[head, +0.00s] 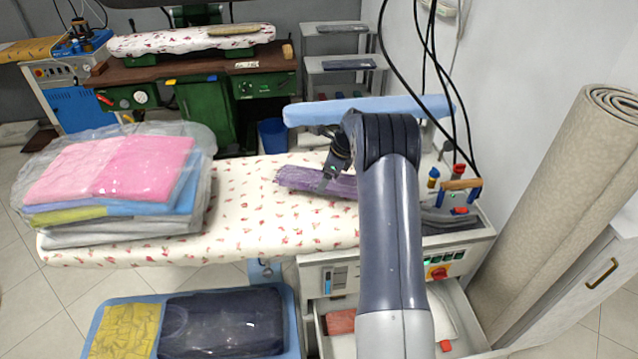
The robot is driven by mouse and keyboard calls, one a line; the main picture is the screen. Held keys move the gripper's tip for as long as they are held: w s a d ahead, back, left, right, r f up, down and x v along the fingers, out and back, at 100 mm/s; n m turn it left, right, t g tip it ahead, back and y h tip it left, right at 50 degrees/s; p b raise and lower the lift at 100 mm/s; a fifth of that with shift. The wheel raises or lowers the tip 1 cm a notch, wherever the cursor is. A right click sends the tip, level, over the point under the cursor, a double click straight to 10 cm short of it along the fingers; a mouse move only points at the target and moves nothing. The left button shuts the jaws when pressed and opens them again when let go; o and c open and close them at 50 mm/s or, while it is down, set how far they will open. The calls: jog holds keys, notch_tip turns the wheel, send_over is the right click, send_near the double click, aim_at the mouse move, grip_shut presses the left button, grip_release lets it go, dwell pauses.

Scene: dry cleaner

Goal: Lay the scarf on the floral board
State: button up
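The scarf is a folded purple strip (295,179) at the right part of the floral board. The floral board (250,215) is a padded ironing surface, white with small red flowers. My gripper (327,182) points down at the middle of the scarf, with a finger overlapping it. My arm hides part of the scarf's right end and the board's right end. I cannot tell whether the fingers are closed on the scarf, or whether the scarf touches the board or is just above it.
A plastic-wrapped stack of folded clothes (110,170) covers the board's left end. A light blue padded arm (300,112) stands behind my arm. A blue tray (95,335) with folded cloths sits in front. A rolled carpet (560,190) leans at right. The board's middle is clear.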

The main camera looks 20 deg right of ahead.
jog(key=shift+f+p, duration=0.4)
jog(key=shift+f, duration=1.45)
jog(key=shift+f, duration=0.1)
jog(key=o, duration=1)
jog(key=b+v, duration=0.2)
jog(key=v, duration=1)
